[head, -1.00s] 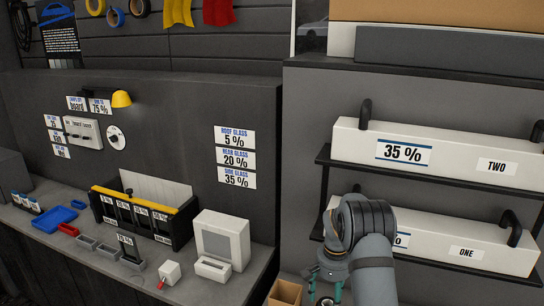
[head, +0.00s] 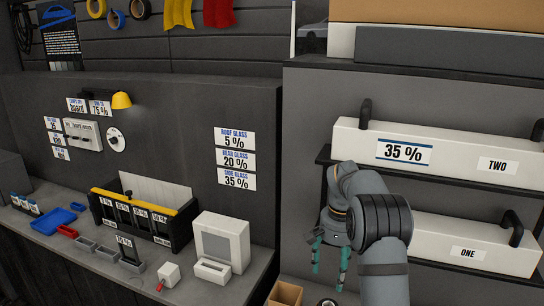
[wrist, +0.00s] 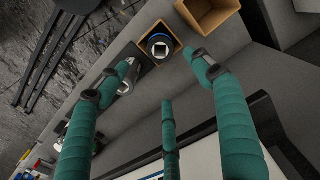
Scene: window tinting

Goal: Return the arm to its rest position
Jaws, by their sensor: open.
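My gripper (head: 331,262) has teal fingers and hangs pointing down in front of the right-hand shelf in the head view. My grey arm crosses the front of the lower white box labelled ONE (head: 460,245) and hides its left part. In the wrist view my gripper (wrist: 163,78) shows its fingers spread apart with nothing between them. Beyond the fingertips stands a small brown box (wrist: 176,62) with a dark round item (wrist: 159,47) with a white square in it. A silver object (wrist: 127,80) lies partly behind the left finger.
A white box labelled TWO (head: 450,150) rests on the upper shelf beside my arm. A second open brown box (wrist: 209,14) stands at the top of the wrist view. The bench at left holds a white monitor-like device (head: 222,240) and a black rack (head: 125,212) with percentage labels.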

